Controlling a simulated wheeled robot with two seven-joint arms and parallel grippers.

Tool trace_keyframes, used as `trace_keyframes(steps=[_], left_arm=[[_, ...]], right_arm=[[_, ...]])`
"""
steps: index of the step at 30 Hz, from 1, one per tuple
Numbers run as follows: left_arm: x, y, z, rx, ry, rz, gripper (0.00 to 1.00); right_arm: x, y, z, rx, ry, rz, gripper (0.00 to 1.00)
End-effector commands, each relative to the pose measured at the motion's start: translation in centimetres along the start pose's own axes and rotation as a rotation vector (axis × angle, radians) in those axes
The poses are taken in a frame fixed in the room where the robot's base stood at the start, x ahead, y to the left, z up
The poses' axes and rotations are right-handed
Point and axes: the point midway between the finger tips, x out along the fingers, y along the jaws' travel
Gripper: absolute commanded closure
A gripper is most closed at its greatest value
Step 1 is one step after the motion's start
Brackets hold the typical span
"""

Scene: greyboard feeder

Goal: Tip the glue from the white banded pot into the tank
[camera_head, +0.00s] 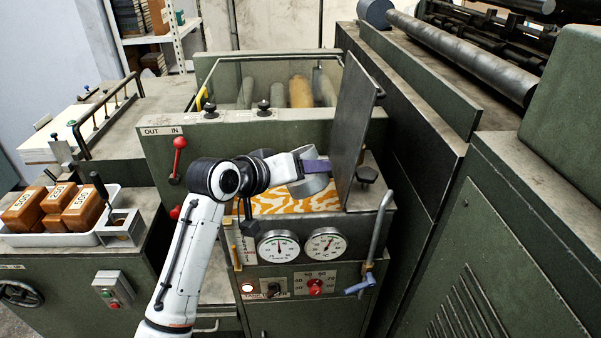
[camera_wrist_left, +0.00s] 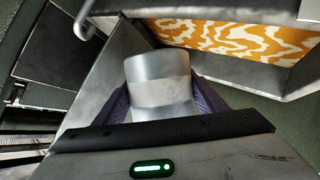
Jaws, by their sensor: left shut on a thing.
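My left gripper (camera_head: 312,172) reaches in from the left over the tank (camera_head: 362,224). Its purple-padded fingers, also in the left wrist view (camera_wrist_left: 160,98), are shut on a grey metal pot with a paler band (camera_wrist_left: 158,66). In the head view the pot (camera_head: 308,188) shows partly below the fingers, over the tank's opening. Its exact tilt and its contents cannot be made out. Orange-and-white mottled material (camera_head: 285,203) shows inside the tank, and also in the left wrist view (camera_wrist_left: 235,36). My right gripper is not in view.
A dark raised plate (camera_head: 357,130) stands close right of the gripper. Two dials (camera_head: 278,246) and a bent lever (camera_head: 380,225) are on the front. A red-knobbed lever (camera_head: 179,143) stands left of the arm.

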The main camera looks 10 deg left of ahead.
Motion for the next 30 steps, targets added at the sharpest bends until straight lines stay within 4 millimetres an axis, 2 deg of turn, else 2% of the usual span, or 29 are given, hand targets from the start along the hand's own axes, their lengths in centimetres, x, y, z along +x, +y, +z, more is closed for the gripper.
trace_keyframes(steps=[16, 30], left_arm=[[0.3, -0.1, 0.5, -0.298, -0.097, 0.127, 0.68], [-0.1, -0.3, -0.6, -0.654, -0.216, 0.276, 0.68]], right_arm=[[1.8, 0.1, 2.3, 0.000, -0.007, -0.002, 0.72], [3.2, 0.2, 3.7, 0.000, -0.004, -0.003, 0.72]])
